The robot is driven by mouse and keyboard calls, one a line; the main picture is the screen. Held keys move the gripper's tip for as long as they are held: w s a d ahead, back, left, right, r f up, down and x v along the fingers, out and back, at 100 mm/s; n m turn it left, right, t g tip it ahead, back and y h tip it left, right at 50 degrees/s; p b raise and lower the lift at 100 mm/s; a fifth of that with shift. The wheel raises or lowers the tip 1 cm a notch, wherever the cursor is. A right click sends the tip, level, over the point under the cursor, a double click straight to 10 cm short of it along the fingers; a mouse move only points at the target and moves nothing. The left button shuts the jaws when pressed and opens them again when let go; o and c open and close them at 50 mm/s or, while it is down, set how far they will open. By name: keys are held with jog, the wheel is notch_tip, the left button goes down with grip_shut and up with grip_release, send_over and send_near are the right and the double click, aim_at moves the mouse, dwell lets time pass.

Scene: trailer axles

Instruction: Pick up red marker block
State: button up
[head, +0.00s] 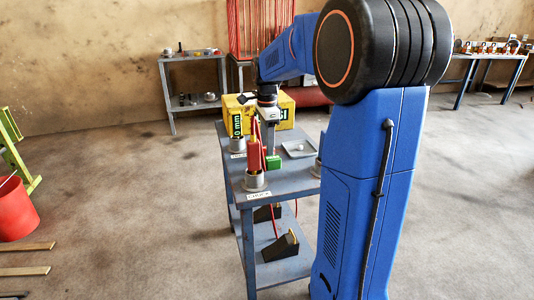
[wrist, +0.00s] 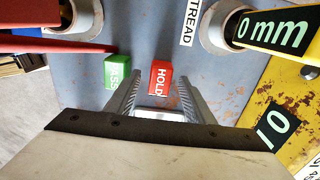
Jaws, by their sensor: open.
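The red marker block (wrist: 160,78), lettered HOLD, lies on the blue-grey bench top in the wrist view. It appears between the two fingers of my gripper (wrist: 172,88), which are open and empty. I cannot tell the exact height of the fingers above it. The green block (wrist: 117,72), lettered PASS, lies just left of the red one, beside the left finger. In the head view my gripper (head: 268,122) points down over the bench, and the green block (head: 273,162) shows below it. I cannot pick out the red block there.
A tall red tool (head: 254,153) stands in a metal cup (head: 255,182) near the gripper. A second cup (head: 237,145) is farther back. A yellow box (head: 237,117) stands at the bench's back. A shallow tray (head: 299,148) lies to the right. Bare bench surrounds the blocks.

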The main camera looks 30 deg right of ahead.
jog(key=shift+f, duration=0.85)
jog(key=c, duration=1.1)
jog(key=shift+c, duration=0.2)
jog(key=shift+r, duration=0.15)
notch_tip(320, 180, up, 10)
jog(key=shift+f, duration=0.1)
